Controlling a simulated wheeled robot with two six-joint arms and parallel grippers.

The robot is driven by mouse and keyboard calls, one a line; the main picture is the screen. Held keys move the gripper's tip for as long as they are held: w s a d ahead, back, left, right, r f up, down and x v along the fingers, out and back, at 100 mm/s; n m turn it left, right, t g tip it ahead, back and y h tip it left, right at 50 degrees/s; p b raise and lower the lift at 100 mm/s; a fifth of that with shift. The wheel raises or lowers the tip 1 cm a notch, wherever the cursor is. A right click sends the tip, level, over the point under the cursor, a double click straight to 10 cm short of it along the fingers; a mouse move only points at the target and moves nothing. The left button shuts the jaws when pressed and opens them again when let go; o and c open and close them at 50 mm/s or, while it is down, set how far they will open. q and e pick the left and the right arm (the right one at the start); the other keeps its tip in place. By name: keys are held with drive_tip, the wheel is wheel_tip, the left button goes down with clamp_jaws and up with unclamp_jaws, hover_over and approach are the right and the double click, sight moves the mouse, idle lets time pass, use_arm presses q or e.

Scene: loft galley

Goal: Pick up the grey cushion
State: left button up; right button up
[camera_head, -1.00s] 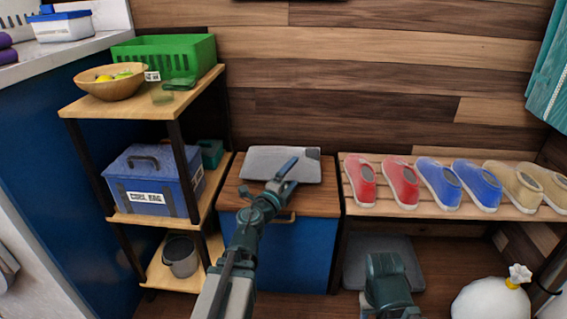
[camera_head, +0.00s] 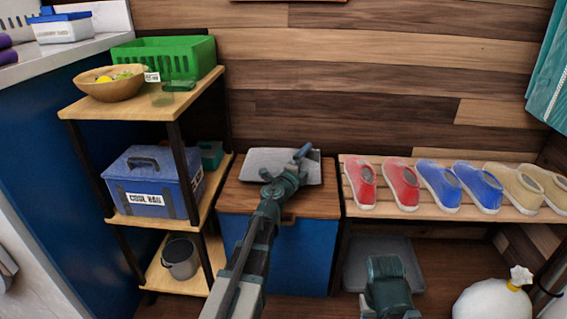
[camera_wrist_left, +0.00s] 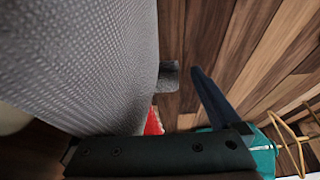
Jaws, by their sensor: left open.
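The grey cushion (camera_head: 258,161) lies on the wooden top of a blue cabinet (camera_head: 310,204), against the plank wall. My left gripper (camera_head: 288,165) is over the cushion's front right part in the head view and hides some of it. It is open. In the left wrist view the cushion's woven grey side (camera_wrist_left: 80,60) fills the left, very close, and a small grey tab (camera_wrist_left: 168,77) sticks out from its edge. One dark blue finger (camera_wrist_left: 208,98) shows to the right of it, apart from the cushion; the other finger is not seen there.
A rack of shoes (camera_head: 400,187) stands right of the cabinet. On the left, a shelf unit (camera_head: 178,112) holds a green basket (camera_head: 165,58), a bowl (camera_head: 108,88) and a blue cool bag (camera_head: 150,188). A white round object (camera_head: 490,300) is at lower right.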

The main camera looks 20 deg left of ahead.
use_arm(q)
drive_tip(key=w, duration=0.2)
drive_tip(key=shift+w+d, duration=0.1)
drive_tip(key=shift+w, duration=0.2)
clamp_jaws()
